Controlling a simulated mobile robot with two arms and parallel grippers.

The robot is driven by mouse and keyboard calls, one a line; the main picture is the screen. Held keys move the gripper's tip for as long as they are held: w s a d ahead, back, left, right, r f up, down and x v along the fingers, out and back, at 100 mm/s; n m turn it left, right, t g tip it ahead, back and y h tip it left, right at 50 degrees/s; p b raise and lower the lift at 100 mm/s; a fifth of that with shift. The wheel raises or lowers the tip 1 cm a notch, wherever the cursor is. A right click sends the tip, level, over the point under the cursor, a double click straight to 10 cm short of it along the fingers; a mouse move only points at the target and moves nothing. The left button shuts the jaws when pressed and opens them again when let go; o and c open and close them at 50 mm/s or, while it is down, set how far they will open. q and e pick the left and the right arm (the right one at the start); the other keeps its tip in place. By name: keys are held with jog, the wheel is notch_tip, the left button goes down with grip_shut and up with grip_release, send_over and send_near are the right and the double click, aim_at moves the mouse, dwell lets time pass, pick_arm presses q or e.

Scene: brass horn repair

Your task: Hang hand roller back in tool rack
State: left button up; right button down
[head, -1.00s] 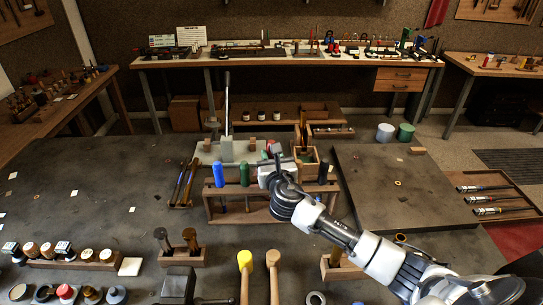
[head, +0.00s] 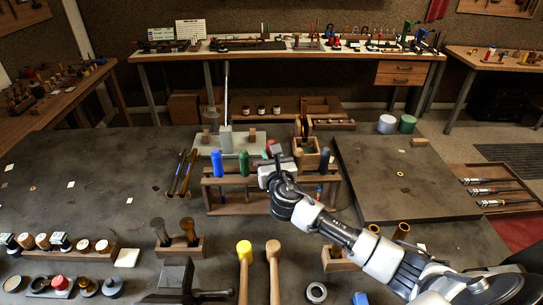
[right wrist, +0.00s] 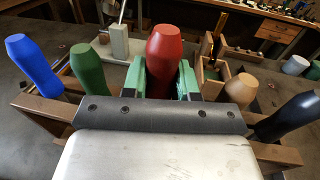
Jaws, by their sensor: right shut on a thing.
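The wooden tool rack (head: 229,200) stands on the middle of the bench. A blue handle (right wrist: 35,68) and a green handle (right wrist: 87,67) stand in it at left. A tan handle (right wrist: 239,89) and a dark blue handle (right wrist: 293,116) stand at right. My right gripper (right wrist: 172,82) is shut on the red handle of the hand roller (right wrist: 174,52), its green pads on either side. The red handle is upright, in the gap between green and tan. The roller's lower part is hidden by my gripper, so I cannot tell whether it rests in the rack. My left gripper is out of view.
Behind the rack are a pale base with a lever (head: 226,140) and a wooden box (head: 307,160). A raised dark board (head: 400,180) lies at right. Two mallets (head: 244,252) and a vise-like block (head: 176,275) are in front.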

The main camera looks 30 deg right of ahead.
jog(key=shift+s+a+f+b, duration=0.1)
jog(key=shift+f+b, duration=0.25)
jog(key=shift+f, duration=0.2)
jog(key=shift+f+b, duration=0.4)
jog(key=shift+f, duration=0.5)
jog(key=c, duration=0.8)
grip_release()
jog(key=shift+f, duration=0.1)
jog(key=b+v, duration=0.2)
jog(key=v, duration=0.8)
jog(key=shift+s, duration=0.35)
